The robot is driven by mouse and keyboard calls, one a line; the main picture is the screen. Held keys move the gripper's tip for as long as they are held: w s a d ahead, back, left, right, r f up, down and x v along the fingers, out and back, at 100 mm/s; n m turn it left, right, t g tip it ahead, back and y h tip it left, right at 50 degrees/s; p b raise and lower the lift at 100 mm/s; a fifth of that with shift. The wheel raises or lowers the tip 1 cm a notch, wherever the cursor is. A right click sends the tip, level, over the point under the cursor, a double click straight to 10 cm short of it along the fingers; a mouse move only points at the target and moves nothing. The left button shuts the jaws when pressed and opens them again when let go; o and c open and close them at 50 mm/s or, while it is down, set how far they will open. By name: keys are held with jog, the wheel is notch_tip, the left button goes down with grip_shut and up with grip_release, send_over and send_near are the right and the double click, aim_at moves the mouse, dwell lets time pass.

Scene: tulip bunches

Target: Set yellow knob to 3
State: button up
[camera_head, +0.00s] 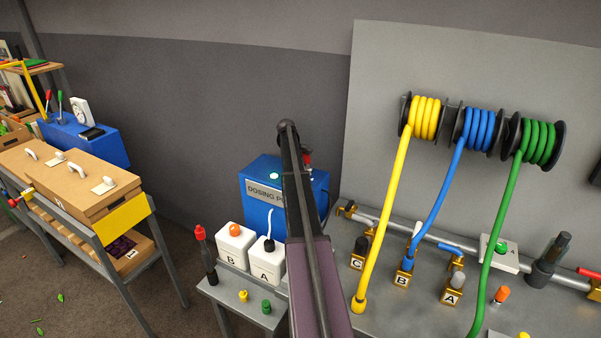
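A small yellow piece (243,296) stands on the low grey stand, left of a similar green piece (266,306). It may be the yellow knob, but I cannot read any numbers or a pointer on it. Another yellow bit (523,335) shows at the bottom edge of the right-hand bench, mostly cut off. My arm rises through the middle of the view, from the bottom edge to a dark joint in front of the blue dosing pump box. My gripper is not visible.
White containers A (266,262) and B (235,245) stand by the blue dosing box (262,215). Yellow (397,190), blue (437,205) and green (500,220) hoses hang over the right bench, among valves and a pipe. Cardboard boxes (70,180) stand left; floor lies between.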

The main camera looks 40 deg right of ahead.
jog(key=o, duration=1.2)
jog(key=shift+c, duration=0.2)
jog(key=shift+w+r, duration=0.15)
